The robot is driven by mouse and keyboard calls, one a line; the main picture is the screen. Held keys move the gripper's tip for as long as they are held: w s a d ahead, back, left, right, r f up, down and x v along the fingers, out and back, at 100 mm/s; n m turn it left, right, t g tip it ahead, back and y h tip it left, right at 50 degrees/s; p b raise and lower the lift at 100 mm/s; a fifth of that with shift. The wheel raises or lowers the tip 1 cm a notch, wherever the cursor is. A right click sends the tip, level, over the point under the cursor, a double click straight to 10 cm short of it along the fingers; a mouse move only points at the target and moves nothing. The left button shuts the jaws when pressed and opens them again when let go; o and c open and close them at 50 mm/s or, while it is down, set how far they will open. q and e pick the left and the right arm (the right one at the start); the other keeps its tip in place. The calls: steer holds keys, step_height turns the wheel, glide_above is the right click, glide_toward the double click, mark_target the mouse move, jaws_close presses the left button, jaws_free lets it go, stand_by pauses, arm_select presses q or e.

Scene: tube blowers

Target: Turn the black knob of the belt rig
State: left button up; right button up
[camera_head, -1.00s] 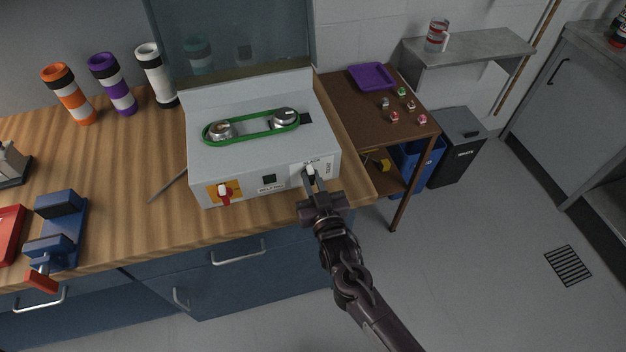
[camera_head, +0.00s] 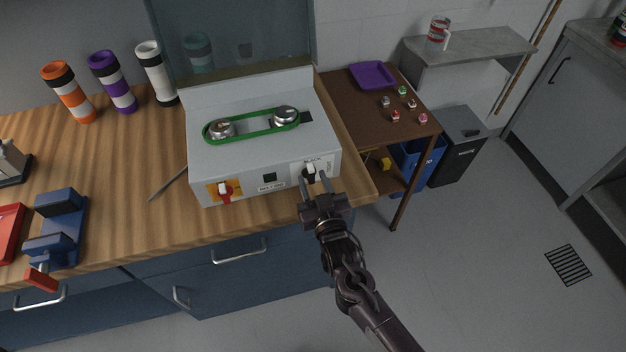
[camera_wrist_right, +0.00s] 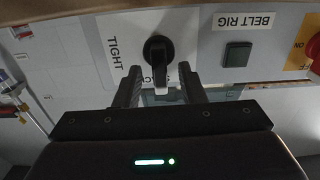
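The belt rig (camera_head: 265,160) is a light grey box on the wooden bench, with a green belt around two metal pulleys on top. Its black knob (camera_wrist_right: 158,52) is on the front panel by a "TIGHT" label, its pointer aimed down in the wrist view. In the head view the knob (camera_head: 310,172) is at the panel's right end. My right gripper (camera_head: 315,180) is in front of the panel. In the wrist view its fingers (camera_wrist_right: 160,78) are parted, with the tip of the knob's pointer between or just beyond them. No contact is clear. My left gripper is not in view.
A red switch on a yellow plate (camera_head: 225,191) and a dark square button (camera_head: 269,177) share the panel. A screwdriver-like rod (camera_head: 168,185) and blue vise (camera_head: 60,230) lie to the left. A brown side table (camera_head: 360,105) stands right of the bench.

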steer(key=b+v, duration=0.1)
steer(key=v, duration=0.6)
stand_by(0.3)
steer(key=s+d+f+g+h+b, duration=0.15)
steer(key=s+d+f+g, duration=0.3)
steer(key=f, duration=0.95)
steer(key=s+d+f+g+h, duration=0.25)
steer(key=s+d+f, duration=0.2)
steer(key=f, duration=1.05)
steer(key=s+d+f+g, duration=0.3)
steer(key=s+f, duration=0.3)
steer(key=s, duration=0.3)
steer(key=s+d+f+m+g+h, duration=0.1)
steer(key=s+d+f+g, duration=0.2)
steer(key=s, duration=0.6)
steer(key=s+d+f+g, duration=0.3)
steer(key=s+d+f, duration=0.4)
steer(key=s+f, duration=0.2)
steer(key=shift+s+f+h, duration=0.3)
steer(key=shift+s+f, duration=0.05)
steer(key=shift+f, duration=0.05)
